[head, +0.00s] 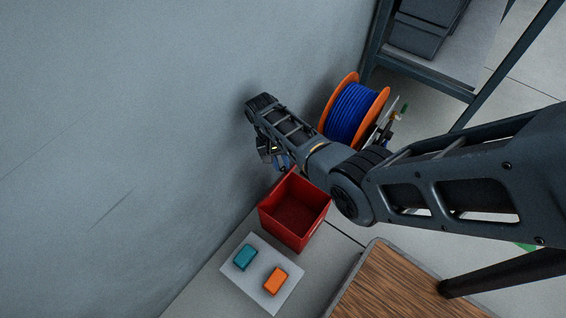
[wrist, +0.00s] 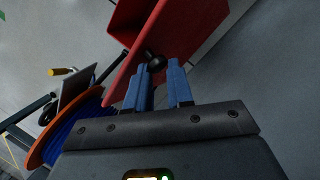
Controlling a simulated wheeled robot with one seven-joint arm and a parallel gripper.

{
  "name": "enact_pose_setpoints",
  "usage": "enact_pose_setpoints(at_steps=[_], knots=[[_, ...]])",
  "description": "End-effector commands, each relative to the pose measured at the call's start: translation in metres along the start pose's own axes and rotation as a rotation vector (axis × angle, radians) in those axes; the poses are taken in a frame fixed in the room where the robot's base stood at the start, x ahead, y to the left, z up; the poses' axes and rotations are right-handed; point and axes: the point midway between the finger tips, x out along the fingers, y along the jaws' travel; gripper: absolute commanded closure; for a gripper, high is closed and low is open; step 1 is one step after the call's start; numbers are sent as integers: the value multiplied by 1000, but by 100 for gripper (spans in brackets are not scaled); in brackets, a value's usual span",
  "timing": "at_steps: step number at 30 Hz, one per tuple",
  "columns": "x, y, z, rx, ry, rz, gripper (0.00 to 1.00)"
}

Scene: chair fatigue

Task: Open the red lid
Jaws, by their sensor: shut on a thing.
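The red box (head: 291,232) stands by the wall in the head view, its dark red inside visible from above. My gripper (head: 279,163) is at the box's far side, low by the wall and partly hidden by my own arm. In the wrist view, the two blue fingers of my gripper (wrist: 158,70) are shut on a round black knob (wrist: 155,63). The knob is right against a red panel (wrist: 192,32), which seems to be the raised lid. I cannot tell the lid's exact angle or where it meets the box.
A white board (head: 252,285) with a teal block (head: 245,257) and an orange block (head: 275,281) lies in front of the box. A blue cable spool (head: 352,108) with orange flanges is beyond my arm. A wooden top (head: 385,285) is at lower right. The grey wall (head: 130,130) bounds the left.

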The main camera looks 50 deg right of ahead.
Motion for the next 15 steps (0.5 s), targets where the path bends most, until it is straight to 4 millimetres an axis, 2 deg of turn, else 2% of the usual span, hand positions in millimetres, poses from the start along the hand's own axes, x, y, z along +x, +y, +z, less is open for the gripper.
enact_pose_setpoints(at_steps=[1,6,7,15], knots=[[17,-8,10,-15,-13,-12,100],[17,-9,10,-15,-13,-12,100],[17,-9,10,-15,-13,-13,76],[16,-7,10,-12,-14,-14,52]])
